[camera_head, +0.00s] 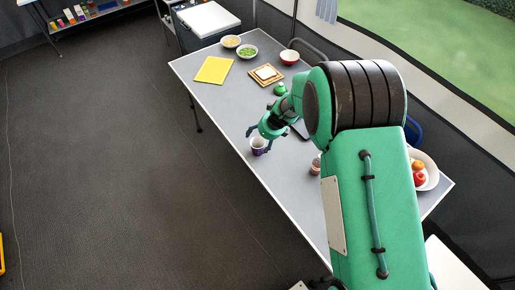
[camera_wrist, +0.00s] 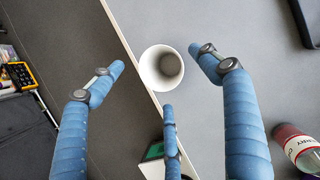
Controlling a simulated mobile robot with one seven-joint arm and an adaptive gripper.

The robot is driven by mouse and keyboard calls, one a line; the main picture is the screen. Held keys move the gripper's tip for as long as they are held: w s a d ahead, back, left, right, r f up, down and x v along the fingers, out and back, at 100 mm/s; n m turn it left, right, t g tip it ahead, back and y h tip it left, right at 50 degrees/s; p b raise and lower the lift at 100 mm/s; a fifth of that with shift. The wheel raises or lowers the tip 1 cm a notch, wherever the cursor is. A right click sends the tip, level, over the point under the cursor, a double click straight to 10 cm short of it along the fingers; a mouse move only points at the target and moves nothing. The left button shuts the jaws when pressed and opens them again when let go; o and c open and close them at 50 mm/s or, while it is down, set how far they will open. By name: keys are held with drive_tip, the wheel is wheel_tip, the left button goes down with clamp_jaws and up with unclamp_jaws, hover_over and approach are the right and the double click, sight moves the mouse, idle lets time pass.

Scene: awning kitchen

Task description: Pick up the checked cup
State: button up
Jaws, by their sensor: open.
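A cup (camera_head: 259,146) with a white inside and a dark purple outer wall stands near the front edge of the grey table. In the wrist view the cup (camera_wrist: 162,67) shows from above, upright and empty, close to the table edge; its outer pattern is hidden there. My gripper (camera_head: 263,133) is just above and beside the cup. In the wrist view its blue fingers (camera_wrist: 158,75) are spread, with one on each side of the cup and a third below it. They appear apart from the cup.
The table (camera_head: 222,99) also bears a yellow mat (camera_head: 214,70), bowls (camera_head: 247,51), bread on a board (camera_head: 267,74), a green item (camera_head: 280,88) and a fruit plate (camera_head: 432,177).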

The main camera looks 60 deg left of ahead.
sight(258, 143)
drive_tip(key=shift+b+x, duration=0.6)
drive_tip(key=shift+x, duration=2.05)
drive_tip(key=shift+w, duration=0.1)
drive_tip(key=shift+d, duration=0.1)
drive_tip(key=shift+c, duration=0.3)
drive_tip(key=c, duration=0.7)
